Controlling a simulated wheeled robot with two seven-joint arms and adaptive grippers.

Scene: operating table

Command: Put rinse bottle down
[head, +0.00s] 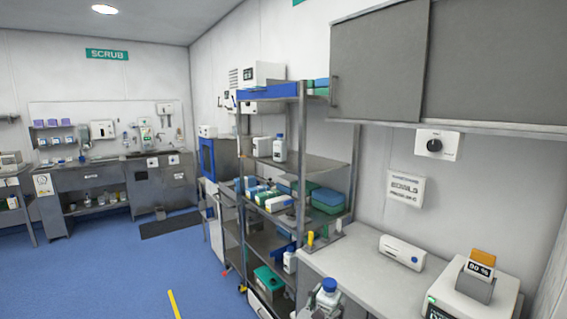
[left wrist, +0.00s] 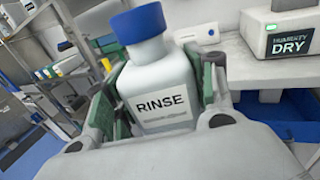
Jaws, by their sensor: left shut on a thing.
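The rinse bottle (head: 328,297) is white with a blue cap and shows at the bottom of the head view, near the front edge of the white counter (head: 345,262). It looks upright there. In the left wrist view the bottle (left wrist: 158,88) fills the middle, with its RINSE label facing the camera. My left gripper (left wrist: 160,78) is shut around its body, one green-padded finger on each side. The bottle's base is hidden, so I cannot tell whether it touches anything. My right gripper is not in view.
A metal shelf rack (head: 302,170) with bottles and boxes stands left of the counter. A white device (head: 401,252) lies at the counter's back, and a humidity dryer (head: 470,299) stands at its right. The counter between them has bare room. Grey cabinets (head: 380,65) hang above.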

